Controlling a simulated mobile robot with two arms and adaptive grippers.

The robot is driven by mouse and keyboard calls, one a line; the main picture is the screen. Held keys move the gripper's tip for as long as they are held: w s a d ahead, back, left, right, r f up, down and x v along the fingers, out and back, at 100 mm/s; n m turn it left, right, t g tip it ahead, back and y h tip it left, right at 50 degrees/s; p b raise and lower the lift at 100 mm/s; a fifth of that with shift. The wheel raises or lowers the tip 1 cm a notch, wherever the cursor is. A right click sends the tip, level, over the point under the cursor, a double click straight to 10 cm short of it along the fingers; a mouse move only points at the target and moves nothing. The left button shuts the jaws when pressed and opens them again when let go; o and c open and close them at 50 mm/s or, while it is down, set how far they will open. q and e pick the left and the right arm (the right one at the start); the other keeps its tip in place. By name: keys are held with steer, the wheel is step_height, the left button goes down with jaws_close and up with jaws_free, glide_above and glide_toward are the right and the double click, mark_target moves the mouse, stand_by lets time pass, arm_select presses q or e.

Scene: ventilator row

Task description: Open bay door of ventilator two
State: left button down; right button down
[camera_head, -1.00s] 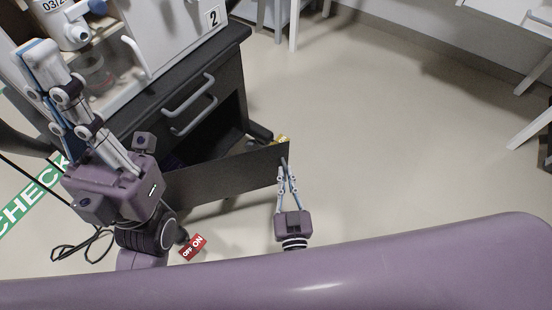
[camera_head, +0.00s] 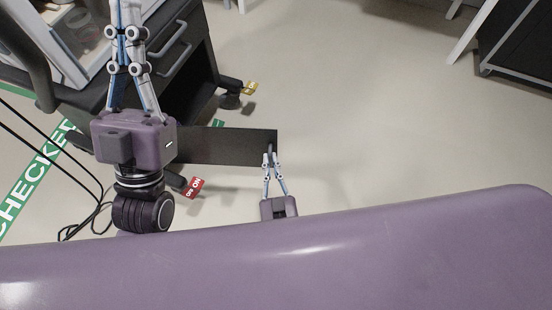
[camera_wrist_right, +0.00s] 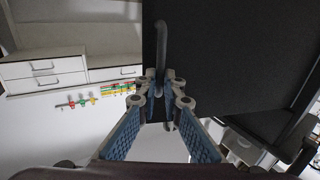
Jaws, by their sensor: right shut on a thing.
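The dark bay door (camera_head: 230,147) of the ventilator's black cart (camera_head: 190,75) stands swung out from the cart's lower front. My right gripper (camera_head: 270,156) is at the door's free end, shut on its handle. In the right wrist view the grey bar handle (camera_wrist_right: 161,42) runs down between my right fingertips (camera_wrist_right: 161,78), beside the dark door face (camera_wrist_right: 225,60). My left gripper (camera_head: 127,30) reaches up in front of the cart's drawers. Its tips are cut off at the top edge, so its opening is hidden.
A red OFF/ON tag (camera_head: 194,187) is near the floor by the cart's front. A yellow tag (camera_head: 250,88) is by a caster. Black cables (camera_head: 85,180) hang at the left. Open floor (camera_head: 370,120) lies right of the door. A dark cabinet (camera_head: 515,50) stands at the upper right.

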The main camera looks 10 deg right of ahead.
steer(key=shift+s+a, duration=0.15)
steer(key=shift+a, duration=0.5)
steer(key=c, duration=2.1)
jaws_free()
steer(key=shift+s+d, duration=0.1)
steer(key=shift+d, duration=0.05)
